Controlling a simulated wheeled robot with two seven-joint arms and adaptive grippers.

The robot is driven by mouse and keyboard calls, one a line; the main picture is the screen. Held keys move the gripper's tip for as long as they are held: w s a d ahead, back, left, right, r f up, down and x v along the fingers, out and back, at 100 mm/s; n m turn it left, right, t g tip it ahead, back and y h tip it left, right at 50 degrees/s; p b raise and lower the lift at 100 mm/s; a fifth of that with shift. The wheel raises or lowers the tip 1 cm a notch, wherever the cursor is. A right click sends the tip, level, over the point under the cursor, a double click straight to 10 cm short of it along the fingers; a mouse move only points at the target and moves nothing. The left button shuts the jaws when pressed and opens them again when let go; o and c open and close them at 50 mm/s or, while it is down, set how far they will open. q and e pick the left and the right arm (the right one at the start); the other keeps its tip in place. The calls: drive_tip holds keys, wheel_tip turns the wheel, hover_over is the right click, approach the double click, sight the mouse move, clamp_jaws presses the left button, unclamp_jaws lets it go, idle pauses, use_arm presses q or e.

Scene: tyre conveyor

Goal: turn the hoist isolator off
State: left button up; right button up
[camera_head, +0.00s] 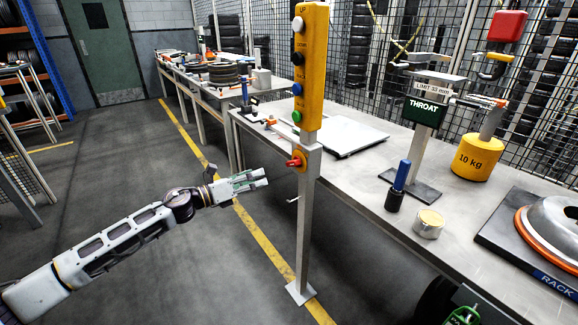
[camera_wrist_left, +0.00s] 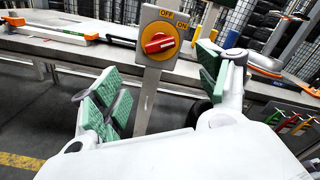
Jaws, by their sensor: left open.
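The hoist isolator is a red rotary knob (camera_head: 294,162) on a yellow disc, on a grey box on an upright post. In the left wrist view the red knob (camera_wrist_left: 158,43) lies nearly level, its right end tilted up toward the ON label; OFF is at the top of the disc. My left gripper (camera_head: 260,178) is a little left of the knob in the head view, apart from it. In the left wrist view its green-padded fingers (camera_wrist_left: 160,82) are spread, with the knob beyond and between them. The gripper is empty. My right gripper is not in view.
A yellow button box (camera_head: 312,65) is on the same post (camera_head: 305,225) above the isolator.

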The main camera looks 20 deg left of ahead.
use_arm(q)
approach(290, 165)
drive_tip(key=shift+x, duration=0.95)
drive_tip(key=shift+p+x, duration=0.3)
drive_tip(key=shift+x, duration=3.6)
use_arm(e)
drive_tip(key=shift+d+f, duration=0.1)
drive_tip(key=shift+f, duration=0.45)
use_arm(q)
drive_tip(key=shift+c, duration=0.4)
drive_tip(key=c, duration=0.9)
